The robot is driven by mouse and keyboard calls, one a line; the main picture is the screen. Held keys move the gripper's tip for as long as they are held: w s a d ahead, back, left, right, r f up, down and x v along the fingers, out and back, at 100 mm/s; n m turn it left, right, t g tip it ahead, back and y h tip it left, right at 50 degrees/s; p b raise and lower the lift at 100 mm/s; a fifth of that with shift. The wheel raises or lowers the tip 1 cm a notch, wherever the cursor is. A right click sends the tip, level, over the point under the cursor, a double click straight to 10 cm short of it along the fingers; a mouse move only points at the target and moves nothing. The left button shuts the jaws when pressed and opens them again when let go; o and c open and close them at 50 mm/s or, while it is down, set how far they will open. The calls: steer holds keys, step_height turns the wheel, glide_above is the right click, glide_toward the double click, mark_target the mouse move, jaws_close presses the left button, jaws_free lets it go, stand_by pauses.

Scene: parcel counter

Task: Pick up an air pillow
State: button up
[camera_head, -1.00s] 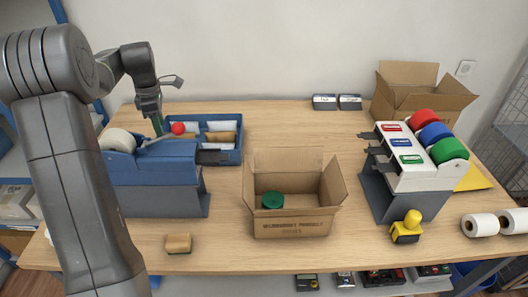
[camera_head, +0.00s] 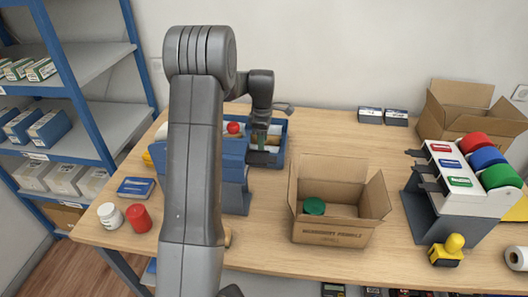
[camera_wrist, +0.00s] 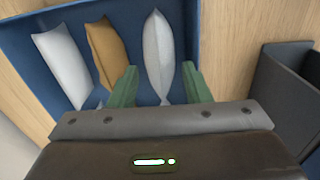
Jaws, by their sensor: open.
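In the wrist view a blue tray (camera_wrist: 18,48) holds three pillow-shaped packs side by side. They are a white pillow (camera_wrist: 65,62) at the left, a brown pillow (camera_wrist: 107,58) in the middle and a pale grey-white air pillow (camera_wrist: 157,50) at the right. My gripper (camera_wrist: 160,86) is open, its green fingers on either side of the pale pillow's lower part. I cannot tell whether they touch it. In the head view my gripper (camera_head: 261,138) points down over the blue tray (camera_head: 283,132); my arm hides much of the tray.
A blue tape dispenser (camera_head: 236,185) with a red knob (camera_head: 233,127) stands just in front of the tray. A dark grey part (camera_wrist: 285,85) stands right of the tray in the wrist view.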

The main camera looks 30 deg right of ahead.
steer(key=shift+f+p, duration=0.9)
steer(key=shift+f, duration=1.85)
steer(key=shift+c, duration=0.2)
steer(key=c, duration=0.7)
